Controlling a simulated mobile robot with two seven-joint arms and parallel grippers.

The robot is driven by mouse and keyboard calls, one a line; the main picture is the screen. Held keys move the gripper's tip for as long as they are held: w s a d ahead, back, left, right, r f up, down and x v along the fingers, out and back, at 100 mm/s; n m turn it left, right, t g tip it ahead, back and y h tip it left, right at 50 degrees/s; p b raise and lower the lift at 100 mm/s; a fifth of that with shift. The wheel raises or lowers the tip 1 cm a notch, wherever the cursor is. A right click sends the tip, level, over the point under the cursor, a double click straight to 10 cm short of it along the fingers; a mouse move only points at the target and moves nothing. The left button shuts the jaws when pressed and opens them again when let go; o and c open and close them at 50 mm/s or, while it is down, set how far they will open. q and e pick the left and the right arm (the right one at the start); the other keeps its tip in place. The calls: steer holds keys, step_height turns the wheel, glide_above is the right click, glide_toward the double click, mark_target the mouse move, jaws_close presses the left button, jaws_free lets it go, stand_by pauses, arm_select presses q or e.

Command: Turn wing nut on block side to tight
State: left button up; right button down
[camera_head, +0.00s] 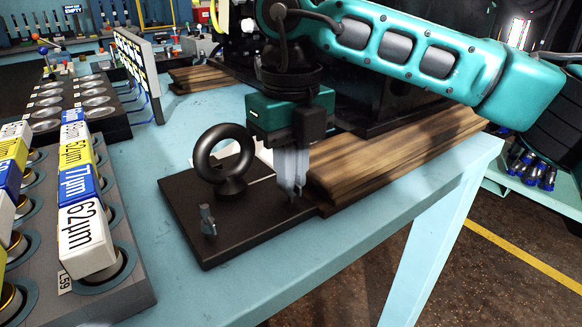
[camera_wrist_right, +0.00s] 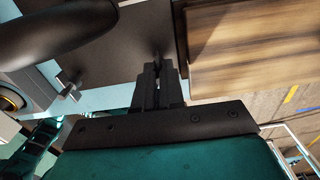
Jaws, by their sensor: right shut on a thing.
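A dark base plate (camera_head: 240,222) lies on the blue table, carrying a black ring (camera_head: 222,160) on a short foot. A grey wing nut (camera_head: 208,220) stands upright near the plate's front left corner; it also shows in the right wrist view (camera_wrist_right: 68,84). My right gripper (camera_head: 294,194) points down at the plate's right side, next to the wooden boards. It is shut on a second wing nut (camera_wrist_right: 157,56), mostly hidden by the fingers. The fingertips also show in the right wrist view (camera_wrist_right: 158,68). My left gripper is not in view.
Stacked wooden boards (camera_head: 400,150) lie close to the right of the plate and my gripper. A rack of labelled cylinders (camera_head: 85,230) stands at the left. The table's front strip (camera_head: 270,272) is clear up to its edge.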

stand_by(0.3)
steer(key=c, duration=1.2)
jaws_free()
steer(key=shift+c, duration=0.2)
step_height(320, 180, up, 7)
steer(key=p, duration=0.5)
steer(key=shift+r+p, duration=0.35)
steer(key=shift+r, duration=0.25)
steer(key=shift+f, duration=0.1)
